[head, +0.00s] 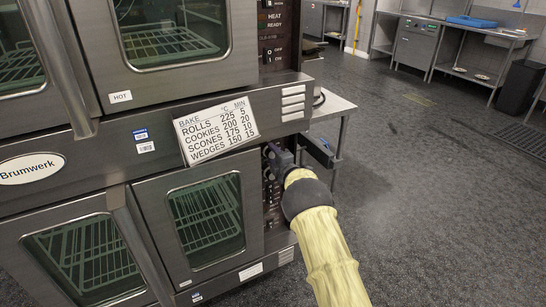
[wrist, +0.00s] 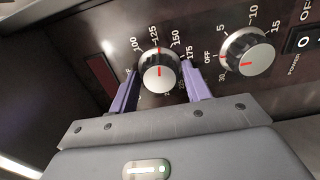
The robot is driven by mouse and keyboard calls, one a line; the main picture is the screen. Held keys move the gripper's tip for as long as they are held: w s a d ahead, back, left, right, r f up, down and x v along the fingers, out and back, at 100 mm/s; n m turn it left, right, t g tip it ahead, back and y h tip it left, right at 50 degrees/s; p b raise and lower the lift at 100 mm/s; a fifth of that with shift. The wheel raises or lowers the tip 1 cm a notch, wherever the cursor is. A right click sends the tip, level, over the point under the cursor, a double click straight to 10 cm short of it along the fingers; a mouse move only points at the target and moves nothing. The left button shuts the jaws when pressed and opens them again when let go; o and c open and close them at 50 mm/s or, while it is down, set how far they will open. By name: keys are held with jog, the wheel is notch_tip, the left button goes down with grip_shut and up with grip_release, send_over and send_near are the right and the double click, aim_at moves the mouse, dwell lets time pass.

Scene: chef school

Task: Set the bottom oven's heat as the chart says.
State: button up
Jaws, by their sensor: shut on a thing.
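The bottom oven (head: 150,215) has a narrow control panel on its right side. My gripper (head: 274,156) is at that panel. In the wrist view its two purple fingers stand either side of the heat knob (wrist: 160,72), shut on it. The knob's red line points up at about 125.
A timer knob (wrist: 246,52) is right of the heat knob, with a power switch (wrist: 304,41) beyond it. The top oven (head: 170,35) bears a HOT label. A steel table (head: 335,107) stands close behind my gripper. The floor to the right is clear.

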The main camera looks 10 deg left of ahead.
jog(key=shift+r+m, duration=0.1)
jog(key=shift+m, duration=0.5)
jog(key=m, duration=0.6)
jog(key=shift+d, duration=0.1)
jog(key=m, duration=0.7)
jog(key=shift+f+m+p, duration=0.2)
jog(key=shift+m+p, duration=0.1)
jog(key=m, duration=1.1)
jog(key=shift+m, duration=0.4)
